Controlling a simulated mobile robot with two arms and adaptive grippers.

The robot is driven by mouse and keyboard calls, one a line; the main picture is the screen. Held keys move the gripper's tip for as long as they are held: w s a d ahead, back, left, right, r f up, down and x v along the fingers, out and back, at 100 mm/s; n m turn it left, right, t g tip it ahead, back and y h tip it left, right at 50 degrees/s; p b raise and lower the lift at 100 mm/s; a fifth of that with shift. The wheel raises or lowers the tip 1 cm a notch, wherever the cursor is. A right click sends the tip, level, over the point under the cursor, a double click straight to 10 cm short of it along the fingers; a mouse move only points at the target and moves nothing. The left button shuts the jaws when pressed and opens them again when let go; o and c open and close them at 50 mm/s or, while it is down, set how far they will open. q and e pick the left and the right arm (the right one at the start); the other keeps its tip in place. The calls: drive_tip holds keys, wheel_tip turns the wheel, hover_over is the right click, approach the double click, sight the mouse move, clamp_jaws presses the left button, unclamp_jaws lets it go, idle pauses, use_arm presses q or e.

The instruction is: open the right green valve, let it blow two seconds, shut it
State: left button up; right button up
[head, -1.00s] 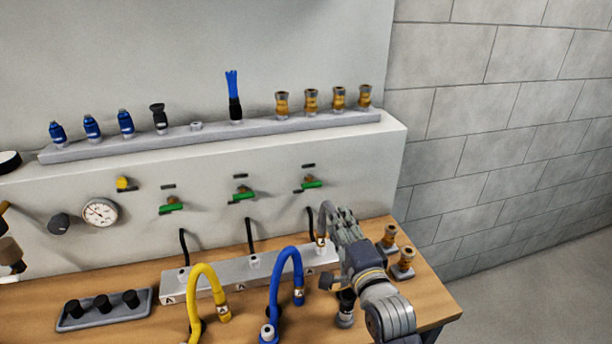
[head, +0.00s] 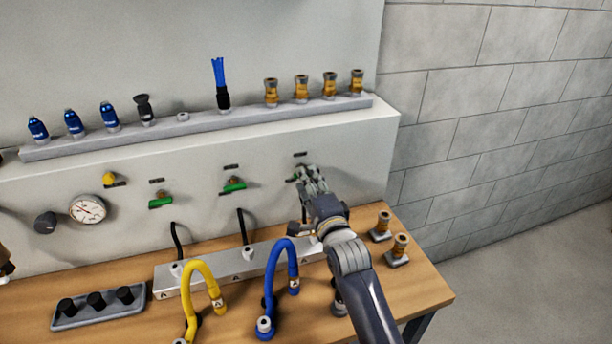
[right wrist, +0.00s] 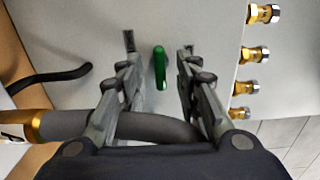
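The right green valve (right wrist: 160,68) shows in the right wrist view as a green handle on the pale panel. It lies between the two spread fingers of my right gripper (right wrist: 158,62), with a gap on each side. In the head view my right gripper (head: 308,178) is in front of this valve and hides most of it; a bit of green (head: 293,179) shows at its left. The middle green valve (head: 235,185) and the left green valve (head: 160,200) are on the same panel, handles lying sideways. My left gripper is not in view.
A grey hose (right wrist: 150,127) with a brass end crosses below my right fingers. Yellow (head: 205,275) and blue (head: 280,270) hoses stand on the bench. Brass fittings (head: 301,88) line the shelf above; two more (head: 398,250) stand at the bench's right.

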drive_tip(key=shift+x, duration=1)
drive_tip(key=shift+c, duration=0.2)
clamp_jaws()
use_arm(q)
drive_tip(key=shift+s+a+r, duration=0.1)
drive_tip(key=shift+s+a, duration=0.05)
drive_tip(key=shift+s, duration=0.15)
